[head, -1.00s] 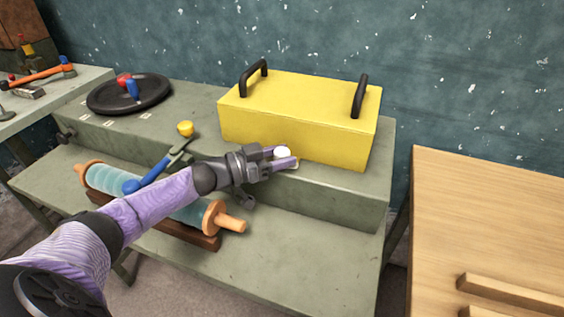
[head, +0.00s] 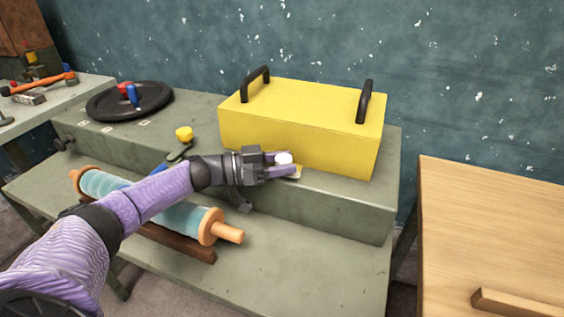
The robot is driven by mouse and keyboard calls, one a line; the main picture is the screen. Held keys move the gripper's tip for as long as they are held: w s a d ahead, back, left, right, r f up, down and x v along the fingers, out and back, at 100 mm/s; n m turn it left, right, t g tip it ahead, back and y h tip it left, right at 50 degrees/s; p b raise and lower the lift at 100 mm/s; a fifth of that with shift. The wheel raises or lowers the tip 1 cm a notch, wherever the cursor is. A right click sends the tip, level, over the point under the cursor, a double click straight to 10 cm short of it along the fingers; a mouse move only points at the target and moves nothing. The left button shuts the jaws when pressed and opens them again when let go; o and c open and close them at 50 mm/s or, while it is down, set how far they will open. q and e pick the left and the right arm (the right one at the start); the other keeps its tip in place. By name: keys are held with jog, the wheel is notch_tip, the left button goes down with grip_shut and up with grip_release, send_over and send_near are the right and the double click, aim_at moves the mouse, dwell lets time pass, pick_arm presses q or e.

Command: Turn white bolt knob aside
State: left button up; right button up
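The white bolt knob (head: 283,158) is a small round white ball at the front foot of the yellow box (head: 297,128). My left gripper (head: 284,165) is at the knob, with its purple fingers on either side of it. The top of the knob shows between the fingers; I cannot tell whether they press on it. A small pale plate shows just beyond the fingertips. The rest of the bolt is hidden by the gripper. My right gripper is not in view.
The yellow box has two black handles and stands on the raised green bench step. A wooden table (head: 490,230) stands right.

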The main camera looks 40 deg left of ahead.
pick_arm(q)
jog(key=o, duration=0.4)
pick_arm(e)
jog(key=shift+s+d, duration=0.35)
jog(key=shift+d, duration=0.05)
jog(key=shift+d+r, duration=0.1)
